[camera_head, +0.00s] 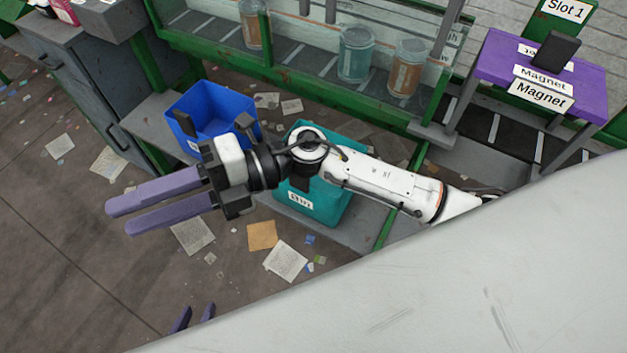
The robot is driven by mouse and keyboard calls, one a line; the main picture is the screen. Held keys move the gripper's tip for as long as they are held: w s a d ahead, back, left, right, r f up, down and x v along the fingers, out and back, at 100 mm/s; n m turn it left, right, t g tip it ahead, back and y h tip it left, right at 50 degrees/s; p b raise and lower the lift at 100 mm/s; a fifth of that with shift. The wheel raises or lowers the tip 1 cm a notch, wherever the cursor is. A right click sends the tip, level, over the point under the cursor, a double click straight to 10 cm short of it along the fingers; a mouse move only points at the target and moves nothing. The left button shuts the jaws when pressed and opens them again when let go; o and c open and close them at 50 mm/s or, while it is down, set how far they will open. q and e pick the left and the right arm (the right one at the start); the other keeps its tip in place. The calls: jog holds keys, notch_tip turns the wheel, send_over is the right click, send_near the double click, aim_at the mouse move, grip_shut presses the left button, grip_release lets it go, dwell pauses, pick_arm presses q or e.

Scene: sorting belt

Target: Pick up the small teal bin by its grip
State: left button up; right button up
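The teal bin (325,208) stands beside the blue bin, near the foot of the green-framed belt. It has a white label on its front. My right forearm and wrist cross in front of it, hiding its middle and much of its top; I cannot make out its grip. My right gripper (118,218) has two long purple fingers pointing left, apart with nothing between them. It is well left of the teal bin, above the littered floor. My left gripper (198,308) shows only two purple fingertips, apart, at the bottom edge; the rest is hidden behind a pale surface.
A blue bin (211,106) stands just left of the teal bin. Jars (356,53) stand behind the belt's clear panel. A purple stand (588,92) with Magnet labels is at the right. A grey cabinet (70,75) is at upper left. Papers (286,262) litter the floor.

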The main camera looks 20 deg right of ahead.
jog(key=d+f+n+g+h+b, duration=0.1)
jog(key=d+f+n+g+h, duration=0.2)
jog(key=d+f+n+h, duration=0.4)
jog(key=w+d+f+t+h, duration=0.1)
jog(key=w+d+h, duration=0.2)
jog(key=d, duration=0.2)
jog(key=w+d+f+t+h, duration=0.1)
jog(key=w+d+f+h, duration=0.1)
jog(key=w+d+h, duration=0.2)
jog(key=w+d+f+t+h+b, duration=0.1)
jog(key=w+d+h, duration=0.3)
jog(key=d, duration=0.4)
jog(key=shift+w+d+f+t, duration=0.1)
jog(key=shift+d+f+t, duration=0.2)
jog(key=shift+t, duration=0.3)
jog(key=shift+w+d+f+h, duration=0.15)
jog(key=shift+d+f+h, duration=0.05)
jog(key=shift+d+h, duration=0.1)
notch_tip(320, 180, down, 10)
jog(key=shift+r, duration=0.15)
jog(key=shift+a, duration=0.1)
grip_shut()
